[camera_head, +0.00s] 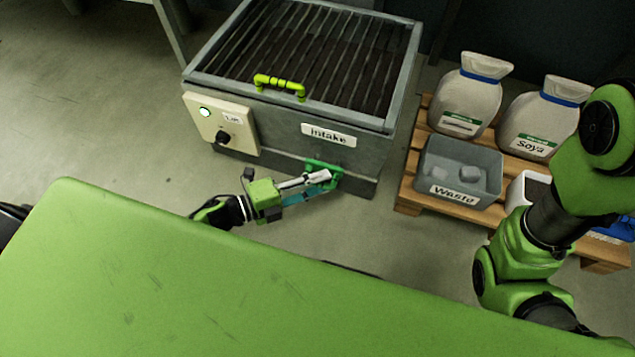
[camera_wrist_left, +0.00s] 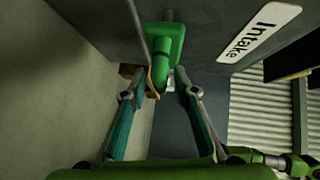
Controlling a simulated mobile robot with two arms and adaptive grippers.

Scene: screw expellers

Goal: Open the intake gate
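The grey intake hopper (camera_head: 290,128) has an "Intake" label (camera_head: 329,134) on its front. A green handle (camera_head: 322,165) sits low on that front, below the label; I take it to be the gate's handle. My left gripper (camera_head: 322,180) reaches it from the left. In the left wrist view the left gripper (camera_wrist_left: 162,74) is open, its two teal fingers spread to either side of the lower part of the green handle (camera_wrist_left: 169,48). I see no clear grip on it. My right arm shows at the right of the head view, but its gripper is out of frame.
A control box (camera_head: 222,122) with a black knob is on the hopper's front left. A yellow-green bar handle (camera_head: 279,86) is on the grate. A pallet (camera_head: 408,200) at right holds sacks (camera_head: 468,97) and a grey "Waste" bin (camera_head: 457,172). The floor in front is clear.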

